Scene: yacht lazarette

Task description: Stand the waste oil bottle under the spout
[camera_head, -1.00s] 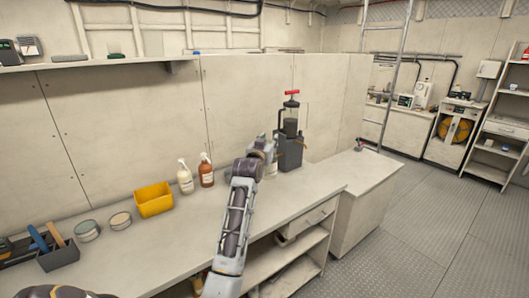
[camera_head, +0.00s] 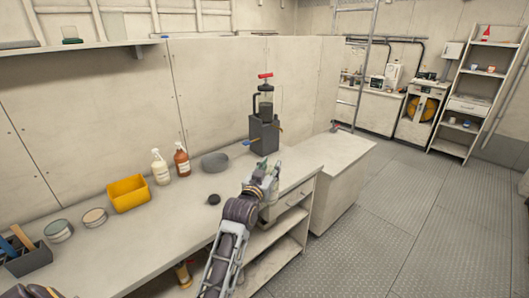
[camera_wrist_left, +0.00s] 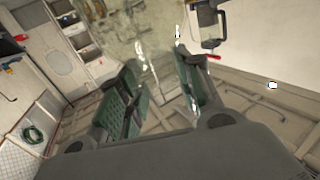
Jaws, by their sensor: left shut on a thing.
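The extractor (camera_head: 264,132), a dark grey box with a clear cylinder and red handle, stands at the far end of the bench. A small blue spout (camera_head: 250,142) sticks out of its left side, above a grey bowl (camera_head: 215,162). My left gripper (camera_head: 264,172) is in front of the extractor, near the bench's front edge, and shut. A pale, see-through thing between its fingers, seemingly the waste oil bottle, is largely hidden by the gripper in the head view. In the left wrist view, glints show between the green finger pads (camera_wrist_left: 160,90). My right gripper is out of view.
A black cap (camera_head: 214,199) lies on the bench (camera_head: 170,225). Two spray bottles, white (camera_head: 160,168) and brown (camera_head: 182,160), stand behind it. A yellow bin (camera_head: 128,193), round tins and a tool caddy (camera_head: 28,258) are at left. The bench near the bowl is clear.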

